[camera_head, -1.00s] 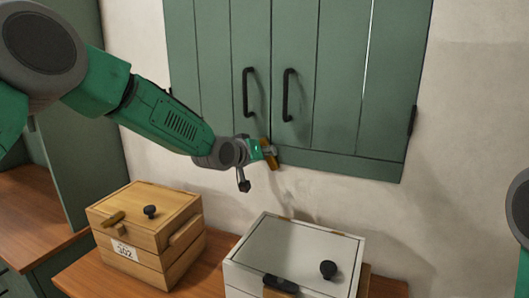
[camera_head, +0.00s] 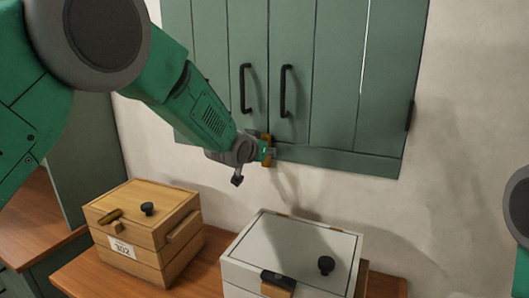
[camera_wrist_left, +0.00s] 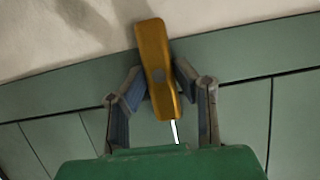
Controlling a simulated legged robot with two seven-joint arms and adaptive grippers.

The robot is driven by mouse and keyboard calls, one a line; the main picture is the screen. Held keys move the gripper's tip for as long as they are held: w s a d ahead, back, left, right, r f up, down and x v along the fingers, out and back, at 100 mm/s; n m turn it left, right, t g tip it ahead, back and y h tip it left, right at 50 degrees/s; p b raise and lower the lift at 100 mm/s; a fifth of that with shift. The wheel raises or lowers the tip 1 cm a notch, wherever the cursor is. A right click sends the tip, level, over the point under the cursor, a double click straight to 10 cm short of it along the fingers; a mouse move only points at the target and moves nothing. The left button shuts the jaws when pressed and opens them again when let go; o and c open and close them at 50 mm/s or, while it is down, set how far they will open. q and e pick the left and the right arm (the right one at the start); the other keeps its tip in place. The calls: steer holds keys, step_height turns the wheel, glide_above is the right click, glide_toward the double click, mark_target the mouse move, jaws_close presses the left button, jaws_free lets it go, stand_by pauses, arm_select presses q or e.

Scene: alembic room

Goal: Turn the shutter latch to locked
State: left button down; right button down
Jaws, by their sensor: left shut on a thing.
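The shutter latch (camera_head: 267,149) is a brass-coloured bar at the bottom edge of the green shutters (camera_head: 335,80), where the two leaves meet. It stands almost upright in the head view. My left gripper (camera_head: 262,152) is shut on the latch. In the wrist view its two fingers (camera_wrist_left: 160,82) are on either side of the bar. My right gripper is out of the picture.
Two black handles (camera_head: 285,91) hang on the shutters above the latch. Below, a wooden box (camera_head: 150,225) and a white box (camera_head: 290,250) with black knobs stand on a wooden counter (camera_head: 205,265). The wall right of the shutters is clear.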

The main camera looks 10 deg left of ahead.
arm_select(q)
steer(key=shift+s+f, duration=0.15)
steer(key=shift+f, duration=0.35)
steer(key=c, duration=1.5)
jaws_free()
steer(key=shift+o, duration=1.1)
steer(key=v, duration=1.1)
steer(key=shift+r, duration=0.3)
steer(key=shift+s, duration=0.1)
